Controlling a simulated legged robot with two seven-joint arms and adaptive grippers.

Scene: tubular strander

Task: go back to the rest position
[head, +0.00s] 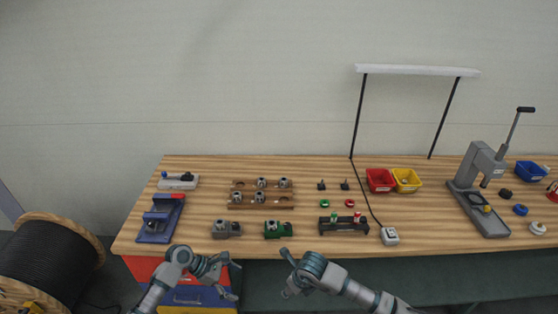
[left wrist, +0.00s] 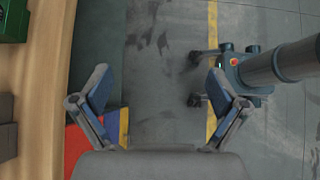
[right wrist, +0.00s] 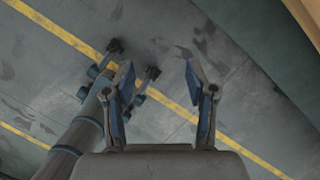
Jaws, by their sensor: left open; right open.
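My left gripper (head: 232,277) is in front of the bench's front edge, low in the head view. It is open and empty; in the left wrist view its two fingers (left wrist: 160,95) stand wide apart above the floor. My right gripper (head: 286,273) is also in front of the bench edge, to the right of the left one. It is open and empty; the right wrist view shows its fingers (right wrist: 160,90) apart over the grey floor with yellow lines. Neither gripper touches anything on the bench.
The wooden bench (head: 330,165) carries a blue vise-like fixture (head: 160,219), a brown holder block (head: 262,195), a green fixture (head: 277,229), a red bin (head: 379,180), a yellow bin (head: 406,180) and a lever press (head: 480,190). A black cable reel (head: 45,265) stands at the left.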

